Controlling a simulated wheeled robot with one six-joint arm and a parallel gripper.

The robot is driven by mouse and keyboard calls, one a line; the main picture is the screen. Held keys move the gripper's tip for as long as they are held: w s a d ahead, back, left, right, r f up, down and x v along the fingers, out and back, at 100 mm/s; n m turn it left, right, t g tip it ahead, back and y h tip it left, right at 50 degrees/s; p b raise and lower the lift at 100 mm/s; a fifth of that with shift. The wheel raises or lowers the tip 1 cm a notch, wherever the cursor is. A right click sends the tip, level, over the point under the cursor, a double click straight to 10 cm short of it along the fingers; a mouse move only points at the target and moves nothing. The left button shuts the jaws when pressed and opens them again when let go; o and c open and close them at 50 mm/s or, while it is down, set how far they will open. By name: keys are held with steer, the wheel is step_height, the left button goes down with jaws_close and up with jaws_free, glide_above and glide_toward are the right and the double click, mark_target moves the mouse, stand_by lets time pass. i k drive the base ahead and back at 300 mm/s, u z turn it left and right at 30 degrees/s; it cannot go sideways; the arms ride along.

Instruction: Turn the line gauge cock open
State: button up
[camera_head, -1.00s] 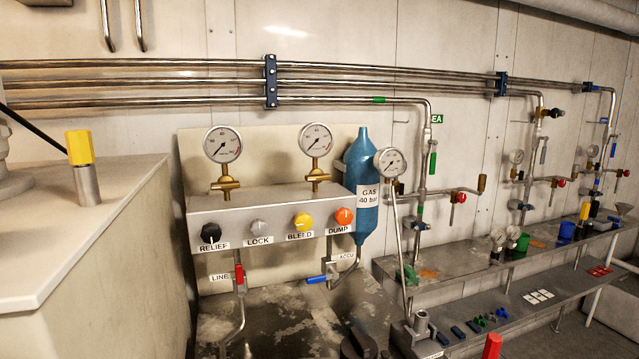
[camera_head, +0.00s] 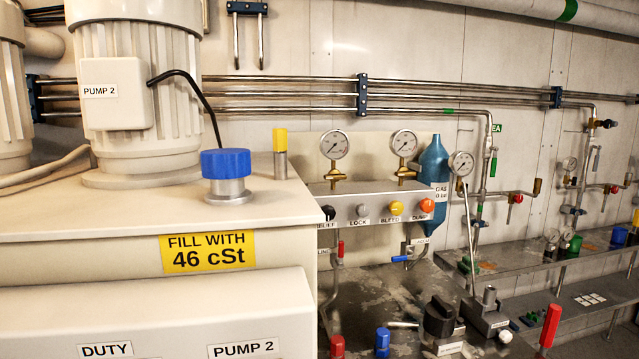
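Two round dial gauges stand on the grey manifold block (camera_head: 375,201) against the wall. The left gauge (camera_head: 334,144) sits on a brass cock (camera_head: 334,175), above the side where the LINE label is. The right gauge (camera_head: 404,143) sits on a similar brass cock (camera_head: 404,173). I cannot tell from here whether either cock is open. The LINE label below the block is partly hidden by the tank's corner; a red-handled valve (camera_head: 341,249) is beside it. My gripper is not in view.
A large cream tank (camera_head: 130,230) with a blue cap (camera_head: 226,164) and a pump fills the left foreground. A blue gas bottle (camera_head: 433,158) stands right of the gauges. A black knob (camera_head: 439,316) and red handle (camera_head: 550,326) stand at front right.

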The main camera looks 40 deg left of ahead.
mark_target(334, 174)
steer(key=u, duration=1.5)
steer(key=i, duration=1)
